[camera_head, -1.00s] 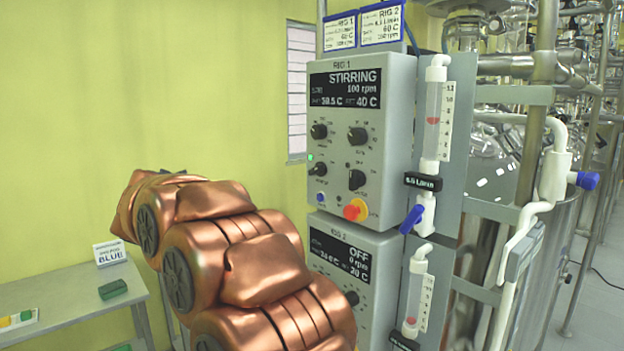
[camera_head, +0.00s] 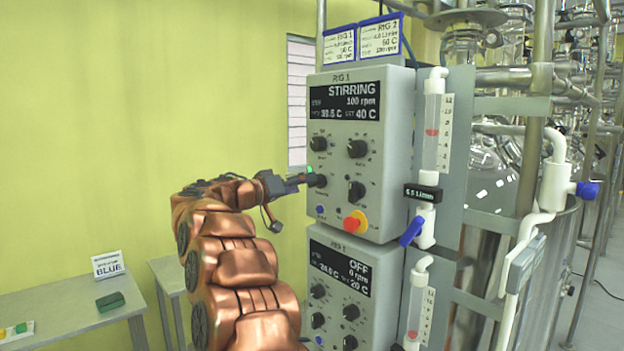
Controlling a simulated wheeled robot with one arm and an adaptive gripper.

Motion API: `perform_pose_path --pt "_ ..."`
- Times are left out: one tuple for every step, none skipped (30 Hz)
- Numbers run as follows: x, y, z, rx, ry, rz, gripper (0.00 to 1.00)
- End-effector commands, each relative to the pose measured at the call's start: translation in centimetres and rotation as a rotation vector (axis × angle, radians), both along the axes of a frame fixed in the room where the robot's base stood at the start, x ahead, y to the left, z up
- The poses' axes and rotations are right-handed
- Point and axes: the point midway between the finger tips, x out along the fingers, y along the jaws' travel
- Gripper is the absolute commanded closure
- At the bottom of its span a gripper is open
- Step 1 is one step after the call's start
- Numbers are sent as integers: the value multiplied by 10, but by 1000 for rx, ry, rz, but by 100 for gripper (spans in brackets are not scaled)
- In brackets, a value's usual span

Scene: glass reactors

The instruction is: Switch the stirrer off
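The upper control box, Rig 1 (camera_head: 385,215), has a display (camera_head: 346,101) reading STIRRING, 100 rpm, set 40 C. Its face carries an upper left knob (camera_head: 318,143), an upper right knob (camera_head: 358,148), a lower left knob (camera_head: 320,181) and a lower right knob (camera_head: 356,191). A green lamp (camera_head: 309,170) glows above the lower left knob. My gripper (camera_head: 298,182) comes from the left with its dark tip at the lower left knob. I cannot tell whether it touches or grips the knob. A dark part hangs below the gripper body.
A red button on a yellow base (camera_head: 355,221) sits low on the upper box. The lower box (camera_head: 385,250) reads OFF, 0 rpm. Flowmeters with blue-handled valves and glassware stand right.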

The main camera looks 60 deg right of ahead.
Motion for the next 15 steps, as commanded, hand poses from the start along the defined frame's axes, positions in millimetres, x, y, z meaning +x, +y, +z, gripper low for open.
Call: perform_pose_path --pt "-3 -8 2 2 0 -2 21" --pt "-4 -12 2 3 0 -3 21" --pt "-5 -16 2 2 0 -2 21" --pt "-6 -20 2 1 1 -2 21" --pt "-6 -23 2 1 1 -2 21" --pt "-7 -26 1 2 0 -1 21" --pt "-8 -29 1 2 0 -1 21" --pt "-8 -31 1 2 0 0 21" --pt "-9 -33 0 2 1 0 21" --pt "-10 -34 0 2 1 0 21" --pt "-10 -35 0 2 1 0 21" --pt "-10 -36 0 2 1 0 21" --pt "-10 -36 0 2 1 0 21" --pt "-10 -36 -1 2 1 0 21" --pt "-10 -36 -1 2 1 0 21"
